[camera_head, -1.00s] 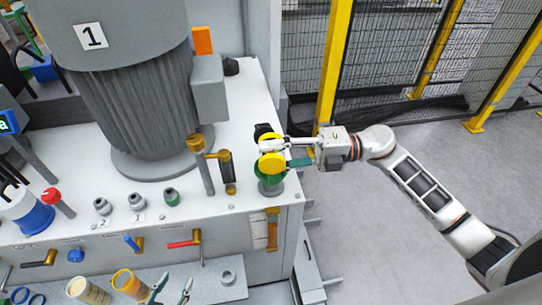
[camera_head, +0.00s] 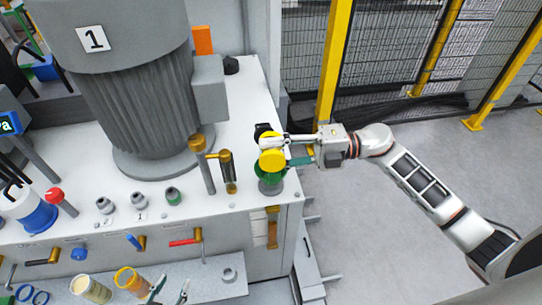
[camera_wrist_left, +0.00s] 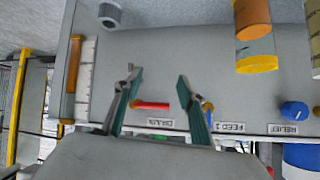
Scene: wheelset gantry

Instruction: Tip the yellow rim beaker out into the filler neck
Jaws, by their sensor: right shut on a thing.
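The yellow rim beaker (camera_head: 130,281) stands on the front shelf; the left wrist view shows it with orange contents and a yellow rim (camera_wrist_left: 257,64). My left gripper (camera_head: 170,291) is open and empty, to the right of the beaker in the head view. Its teal fingers (camera_wrist_left: 158,80) stand apart in the left wrist view, with the beaker outside them. My right gripper (camera_head: 287,150) is shut on a yellow round cap (camera_head: 271,159) just above the green-ringed filler neck (camera_head: 270,180). The cap and gripper partly hide the neck's top.
A second beaker (camera_head: 90,289) with pale contents stands left of the yellow rim one. A grey ring-shaped part (camera_head: 229,274) sits on the shelf to the right. A red-handled valve (camera_head: 186,242) sticks out above the shelf. Brass-topped posts (camera_head: 198,145) stand left of the neck.

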